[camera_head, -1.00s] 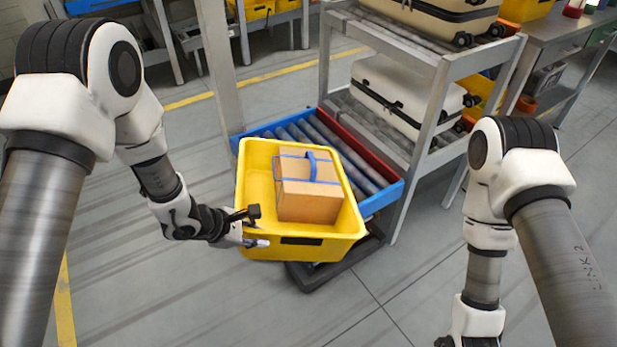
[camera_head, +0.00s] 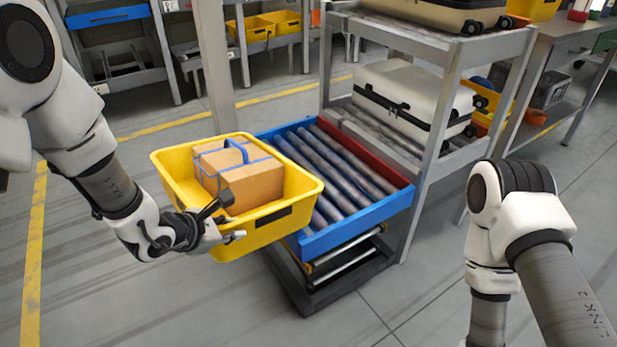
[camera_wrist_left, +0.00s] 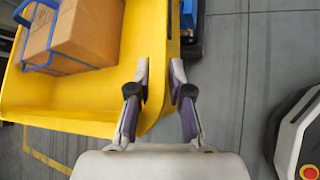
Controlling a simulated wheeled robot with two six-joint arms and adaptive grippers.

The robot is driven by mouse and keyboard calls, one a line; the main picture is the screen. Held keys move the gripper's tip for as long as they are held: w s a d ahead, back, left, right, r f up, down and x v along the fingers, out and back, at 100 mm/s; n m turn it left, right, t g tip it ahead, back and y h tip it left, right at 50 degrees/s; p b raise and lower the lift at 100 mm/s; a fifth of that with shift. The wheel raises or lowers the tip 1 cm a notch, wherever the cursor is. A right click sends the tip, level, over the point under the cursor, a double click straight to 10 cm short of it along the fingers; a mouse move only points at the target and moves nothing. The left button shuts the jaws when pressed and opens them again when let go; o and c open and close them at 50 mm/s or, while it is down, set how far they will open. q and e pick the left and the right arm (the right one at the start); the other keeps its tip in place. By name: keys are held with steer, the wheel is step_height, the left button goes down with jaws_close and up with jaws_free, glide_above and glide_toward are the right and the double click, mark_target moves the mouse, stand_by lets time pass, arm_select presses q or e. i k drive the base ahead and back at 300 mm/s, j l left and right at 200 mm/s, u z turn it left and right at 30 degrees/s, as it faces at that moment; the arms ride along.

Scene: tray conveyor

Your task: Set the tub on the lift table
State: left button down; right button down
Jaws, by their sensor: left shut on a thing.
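The yellow tub (camera_head: 275,224) holds a cardboard box (camera_head: 240,185) with blue straps and a blue handle. My left gripper (camera_head: 230,222) is shut on the tub's near wall, and the tub hangs in the air. In the left wrist view the fingers (camera_wrist_left: 160,85) straddle the tub's wall (camera_wrist_left: 75,108). The lift table (camera_head: 350,232) has a blue and red frame, a bare roller top and a dark base. It stands just right of and behind the tub, which overlaps its left edge in the picture. My right gripper is out of view below the frame; only its arm shows.
A grey rack with a white suitcase (camera_head: 412,100) and a beige suitcase (camera_head: 445,12) stands behind the lift table on the right. A grey post (camera_head: 213,65) rises behind the tub. Floor at the front is clear.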

mark_target(307, 170)
steer(key=i+l, duration=0.75)
steer(key=i, duration=0.1)
